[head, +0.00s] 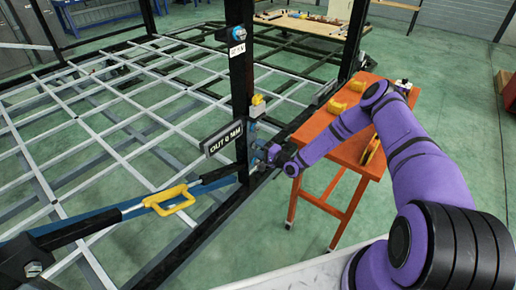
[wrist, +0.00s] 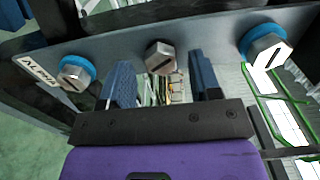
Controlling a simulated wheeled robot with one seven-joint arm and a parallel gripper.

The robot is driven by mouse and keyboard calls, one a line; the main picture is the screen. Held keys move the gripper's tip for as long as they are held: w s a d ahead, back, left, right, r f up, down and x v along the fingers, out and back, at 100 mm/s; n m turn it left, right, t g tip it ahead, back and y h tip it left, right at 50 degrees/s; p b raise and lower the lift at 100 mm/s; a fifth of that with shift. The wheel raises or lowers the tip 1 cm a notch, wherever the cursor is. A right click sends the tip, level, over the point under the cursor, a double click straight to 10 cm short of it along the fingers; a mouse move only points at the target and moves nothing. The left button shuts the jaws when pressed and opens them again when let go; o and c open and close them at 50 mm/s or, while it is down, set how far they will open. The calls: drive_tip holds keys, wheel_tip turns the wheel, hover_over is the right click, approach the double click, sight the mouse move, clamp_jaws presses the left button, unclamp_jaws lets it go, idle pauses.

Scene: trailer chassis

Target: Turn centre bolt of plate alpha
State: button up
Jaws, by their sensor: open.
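Plate alpha (wrist: 210,38) is a grey metal strip with an "ALPHA" label at its left end in the wrist view. The centre bolt (wrist: 160,57) is a bare hex head with a dark slot and no blue ring showing. My gripper (wrist: 162,78) is open, with one blue finger to the left and one to the right of the centre bolt; contact cannot be told. In the head view my gripper (head: 272,154) is at the foot of the black post, and the bolts there are too small to make out.
The left bolt (wrist: 76,72) and right bolt (wrist: 265,45) have blue rings. An orange table (head: 345,150) with yellow items stands behind my arm.

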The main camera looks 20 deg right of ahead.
drive_tip(key=v, duration=0.9)
drive_tip(key=shift+s+d, duration=0.15)
drive_tip(key=shift+d, duration=0.05)
drive_tip(key=w+d+r+n+g+h, duration=0.2)
drive_tip(key=r+n+g+h, duration=0.15)
drive_tip(key=r, duration=0.65)
drive_tip(key=w+d+r+n+g+h, duration=0.2)
drive_tip(key=r+n, duration=0.2)
drive_tip(key=r, duration=0.5)
drive_tip(key=s+d+r+n+g+h, duration=0.1)
drive_tip(key=s+r+h, duration=0.25)
drive_tip(key=r, duration=0.65)
drive_tip(key=s+d+r+n+h, duration=0.15)
drive_tip(key=s+r, duration=0.35)
drive_tip(key=r, duration=0.5)
drive_tip(key=s+a+r+g+h, duration=0.1)
drive_tip(key=s+a+r+h, duration=0.1)
drive_tip(key=s+r, duration=1.2)
drive_tip(key=s+a+r+g+y, duration=0.1)
drive_tip(key=s+a, duration=0.1)
drive_tip(key=s, duration=0.9)
drive_tip(key=s+a+r+g+y, duration=0.1)
drive_tip(key=s+a, duration=0.1)
drive_tip(key=s, duration=0.9)
drive_tip(key=shift+r+n, duration=0.35)
drive_tip(key=shift+n, duration=0.05)
